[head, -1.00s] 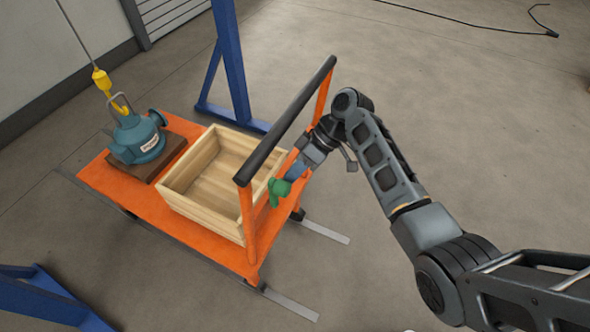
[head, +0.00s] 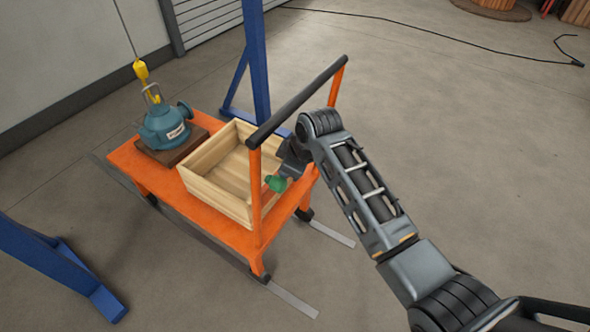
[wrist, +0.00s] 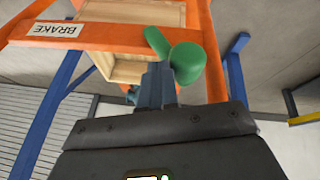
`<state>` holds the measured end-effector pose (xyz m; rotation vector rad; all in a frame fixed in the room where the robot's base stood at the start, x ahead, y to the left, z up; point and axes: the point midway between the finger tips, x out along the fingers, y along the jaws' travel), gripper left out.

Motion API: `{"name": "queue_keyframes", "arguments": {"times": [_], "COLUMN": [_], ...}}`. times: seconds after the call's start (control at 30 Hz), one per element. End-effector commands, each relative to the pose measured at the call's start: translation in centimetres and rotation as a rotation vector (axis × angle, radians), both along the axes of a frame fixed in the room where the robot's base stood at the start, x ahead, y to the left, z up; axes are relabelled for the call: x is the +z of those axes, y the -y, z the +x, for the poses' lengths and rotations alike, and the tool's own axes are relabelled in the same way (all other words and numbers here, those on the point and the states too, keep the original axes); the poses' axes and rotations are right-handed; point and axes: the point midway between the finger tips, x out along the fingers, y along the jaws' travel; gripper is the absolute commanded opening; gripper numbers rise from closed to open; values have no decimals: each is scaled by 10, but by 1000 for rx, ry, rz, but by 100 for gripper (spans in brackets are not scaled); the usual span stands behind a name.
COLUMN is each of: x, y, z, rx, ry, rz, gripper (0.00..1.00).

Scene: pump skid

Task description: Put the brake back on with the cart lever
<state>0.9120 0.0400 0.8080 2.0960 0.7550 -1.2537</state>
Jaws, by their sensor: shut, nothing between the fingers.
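The cart (head: 225,231) is orange with a black push handle (head: 300,100). The green cart lever (head: 276,184) sits at the handle end, below the push bar. In the wrist view the lever (wrist: 186,62) shows a round green knob and a short green arm up to the left. My gripper (wrist: 158,82) is shut and empty, its fingertips right beside the knob; I cannot tell if they touch. In the head view my gripper (head: 291,173) is partly hidden by my own wrist. A white BRAKE label (wrist: 55,29) is on the orange cart edge, left of the lever.
A wooden crate (head: 212,197) and a teal pump (head: 164,128) on a brown block stand on the cart. A yellow hook (head: 141,71) hangs at the pump. Blue frame legs (head: 257,70) stand behind and at front left (head: 60,265).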

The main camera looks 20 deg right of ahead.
Motion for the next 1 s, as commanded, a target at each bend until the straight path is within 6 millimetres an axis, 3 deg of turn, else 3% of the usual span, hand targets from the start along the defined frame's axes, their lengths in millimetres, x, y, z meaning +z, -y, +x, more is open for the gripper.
{"name": "queue_keyframes", "arguments": {"times": [0.6, 1.0], "x": [-27, -34], "y": [-37, -43], "z": [-27, -31], "rx": [4, 1], "ry": [292, 289], "rz": [-403, -398], "gripper": [0, 0]}}
